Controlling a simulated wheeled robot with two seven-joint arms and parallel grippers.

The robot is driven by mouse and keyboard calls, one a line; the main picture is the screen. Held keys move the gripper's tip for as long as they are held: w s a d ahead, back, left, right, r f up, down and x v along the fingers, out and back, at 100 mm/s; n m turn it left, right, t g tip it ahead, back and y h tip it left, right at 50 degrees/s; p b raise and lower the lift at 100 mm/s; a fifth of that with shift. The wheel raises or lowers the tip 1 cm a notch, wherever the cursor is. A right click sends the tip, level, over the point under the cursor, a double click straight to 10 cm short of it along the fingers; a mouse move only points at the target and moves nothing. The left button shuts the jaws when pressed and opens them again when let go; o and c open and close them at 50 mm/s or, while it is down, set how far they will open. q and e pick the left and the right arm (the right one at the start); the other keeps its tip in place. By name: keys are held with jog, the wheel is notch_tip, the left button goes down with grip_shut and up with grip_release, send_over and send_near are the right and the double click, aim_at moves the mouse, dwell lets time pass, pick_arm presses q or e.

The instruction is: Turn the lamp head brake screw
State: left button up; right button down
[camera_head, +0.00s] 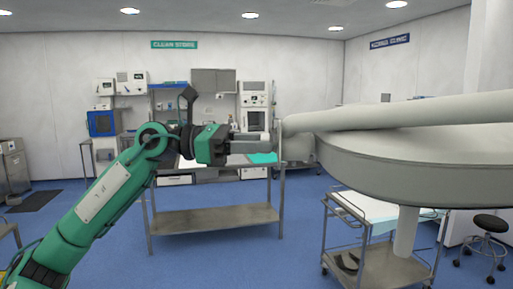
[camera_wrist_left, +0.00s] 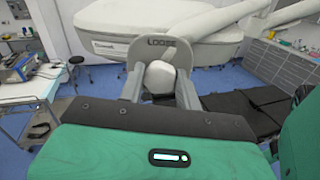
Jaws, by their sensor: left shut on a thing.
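The lamp head (camera_head: 420,165) is a large pale grey disc on the right of the head view, with a thick arm across its top. In the left wrist view the lamp head (camera_wrist_left: 120,22) spans the top. A grey plate marked "LOOSE" (camera_wrist_left: 160,43) stands in front of it. A rounded pale brake screw (camera_wrist_left: 160,76) lies just below the lettering. My left gripper (camera_wrist_left: 160,88) has one finger on each side of the screw and is shut on it. In the head view my left gripper (camera_head: 268,143) reaches right to the lamp's near edge, where the screw is hard to make out. My right gripper is out of view.
A steel table (camera_head: 215,218) stands behind my left arm. A trolley (camera_head: 385,265) stands under the lamp, with a stool (camera_head: 490,224) to its right. In the left wrist view a black padded surface (camera_wrist_left: 255,108) lies at lower right. Blue floor is clear at lower middle.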

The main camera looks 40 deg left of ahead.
pick_arm(q)
jog(key=shift+f, duration=0.1)
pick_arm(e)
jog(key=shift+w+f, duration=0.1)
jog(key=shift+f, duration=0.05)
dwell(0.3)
pick_arm(q)
jog(key=o, duration=1)
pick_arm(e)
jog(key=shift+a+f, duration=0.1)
pick_arm(q)
jog(key=b+v, duration=0.8)
jog(key=v, duration=0.5)
jog(key=shift+a, duration=0.35)
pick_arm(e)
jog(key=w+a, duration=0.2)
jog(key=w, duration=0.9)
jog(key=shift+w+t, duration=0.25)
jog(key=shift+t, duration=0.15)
pick_arm(q)
jog(key=shift+s, duration=0.1)
